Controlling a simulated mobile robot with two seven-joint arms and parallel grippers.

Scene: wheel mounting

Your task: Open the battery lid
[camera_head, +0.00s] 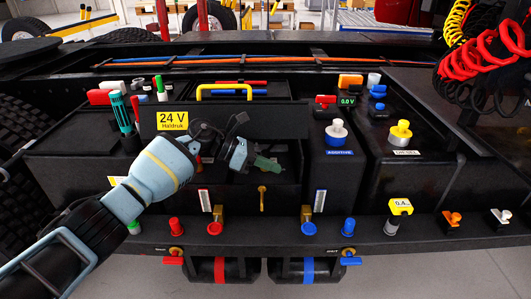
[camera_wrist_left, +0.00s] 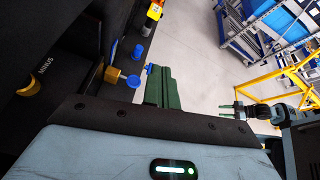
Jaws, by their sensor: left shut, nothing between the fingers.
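The black battery box has a yellow "24 V" label (camera_head: 172,121) on its front and a yellow handle (camera_head: 224,91) on top. I take the dark panel (camera_head: 285,117) between handle and front recess as the battery lid; it looks closed. My left gripper (camera_head: 268,163) is in front of the box, below the handle and right of the label, shut with nothing in it. Its green fingers show together in the left wrist view (camera_wrist_left: 158,88). My right gripper (camera_wrist_left: 233,110) shows small at the right of the left wrist view, its fingers apart and empty.
Red (camera_head: 215,228) and blue (camera_head: 349,227) knobs line the front ledge. Red coiled hoses (camera_head: 490,55) hang at upper right. A yellow frame (camera_wrist_left: 290,80) stands on the floor.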

